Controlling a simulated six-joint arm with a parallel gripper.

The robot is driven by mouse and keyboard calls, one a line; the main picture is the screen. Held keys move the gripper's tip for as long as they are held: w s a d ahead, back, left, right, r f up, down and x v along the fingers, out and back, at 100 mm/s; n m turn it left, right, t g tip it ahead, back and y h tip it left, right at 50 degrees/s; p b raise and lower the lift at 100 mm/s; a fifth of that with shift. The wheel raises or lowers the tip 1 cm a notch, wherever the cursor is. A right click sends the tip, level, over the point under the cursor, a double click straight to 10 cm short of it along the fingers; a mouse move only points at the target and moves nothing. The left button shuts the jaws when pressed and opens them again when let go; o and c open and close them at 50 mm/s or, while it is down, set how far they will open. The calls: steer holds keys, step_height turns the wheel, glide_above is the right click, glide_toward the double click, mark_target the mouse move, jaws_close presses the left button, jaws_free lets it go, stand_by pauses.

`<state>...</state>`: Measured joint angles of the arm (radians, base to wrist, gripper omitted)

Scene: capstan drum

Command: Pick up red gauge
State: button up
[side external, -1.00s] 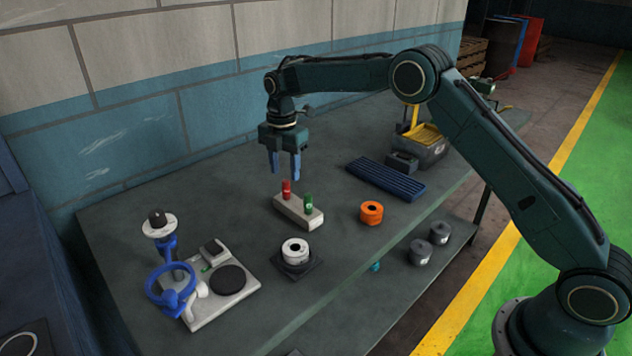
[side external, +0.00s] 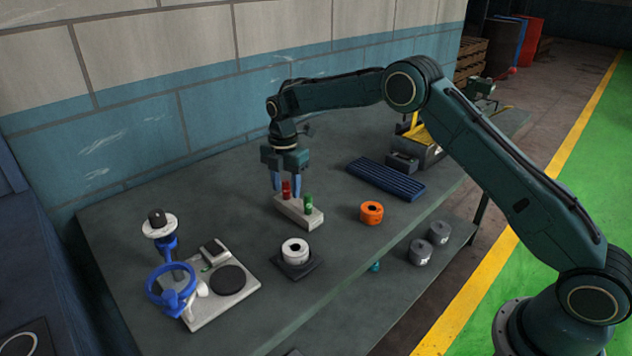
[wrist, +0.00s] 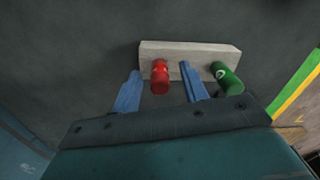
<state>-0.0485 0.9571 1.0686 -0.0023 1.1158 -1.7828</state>
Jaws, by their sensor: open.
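The red gauge (side external: 286,190) is a small red cylinder standing upright in the left part of a pale block (side external: 290,208) on the bench. It also shows in the wrist view (wrist: 160,77), between the two blue fingers. My gripper (side external: 286,186) is open, pointing down, with a finger on either side of the red gauge. In the wrist view my gripper (wrist: 160,92) shows gaps on both sides of the gauge. A green gauge (side external: 308,202) stands in the right end of the block, outside the fingers; it also shows in the wrist view (wrist: 227,78).
An orange ring (side external: 371,212) and a white spool on a dark pad (side external: 296,252) sit nearer the front edge. A blue ribbed tray (side external: 386,179) lies to the right. A pale plate with a blue stand (side external: 215,290) is at left. Bench behind the block is clear.

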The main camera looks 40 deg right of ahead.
mark_target(285, 181)
steer(key=shift+c, duration=0.4)
jaws_close()
steer(key=shift+r, duration=0.15)
step_height(285, 181, up, 20)
stand_by(0.5)
steer(key=shift+a+f, duration=0.1)
steer(key=shift+f, duration=0.1)
stand_by(0.6)
